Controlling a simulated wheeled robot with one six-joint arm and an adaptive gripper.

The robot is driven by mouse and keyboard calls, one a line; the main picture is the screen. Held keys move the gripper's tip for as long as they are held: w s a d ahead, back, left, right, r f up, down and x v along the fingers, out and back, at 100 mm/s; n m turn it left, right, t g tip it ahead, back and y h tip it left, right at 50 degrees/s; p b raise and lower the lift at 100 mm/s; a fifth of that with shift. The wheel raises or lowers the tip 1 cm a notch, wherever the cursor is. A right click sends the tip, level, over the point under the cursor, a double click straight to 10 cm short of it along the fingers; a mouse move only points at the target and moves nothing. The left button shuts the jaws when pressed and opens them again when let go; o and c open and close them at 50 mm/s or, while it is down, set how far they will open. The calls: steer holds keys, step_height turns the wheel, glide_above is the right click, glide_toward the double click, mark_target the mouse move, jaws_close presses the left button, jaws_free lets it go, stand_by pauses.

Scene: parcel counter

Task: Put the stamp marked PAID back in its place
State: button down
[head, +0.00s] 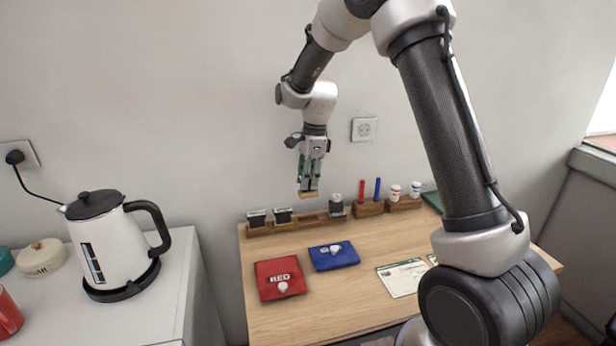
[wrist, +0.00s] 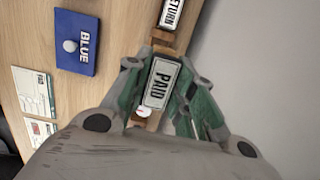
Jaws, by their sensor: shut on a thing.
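My gripper (head: 309,187) is shut on the stamp marked PAID, whose label (wrist: 158,86) faces the wrist camera between the fingers. In the head view the held stamp (head: 308,195) shows a pale wooden lower part and hangs upright above the back of the counter. The wooden stamp rack (head: 262,230) runs along the back edge below it. Two dark stamps, a left one (head: 256,217) and a right one (head: 283,214), stand in the rack. A gap shows in the rack below my gripper.
A red marker (head: 362,190), a blue marker (head: 377,188) and two small bottles (head: 395,192) follow. Red (head: 270,268) and blue (head: 323,259) pads and a form (head: 402,277) lie in front.

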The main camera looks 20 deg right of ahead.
mark_target(308, 191)
steer(key=shift+f, duration=1.9)
steer(key=shift+f, duration=0.15)
steer(key=shift+f, duration=2.7)
steer(key=c, duration=1.4)
jaws_free()
steer(key=shift+d+r, duration=0.2)
steer(key=shift+r, duration=1.1)
steer(key=shift+d+r, duration=0.2)
steer(key=shift+r, duration=1.05)
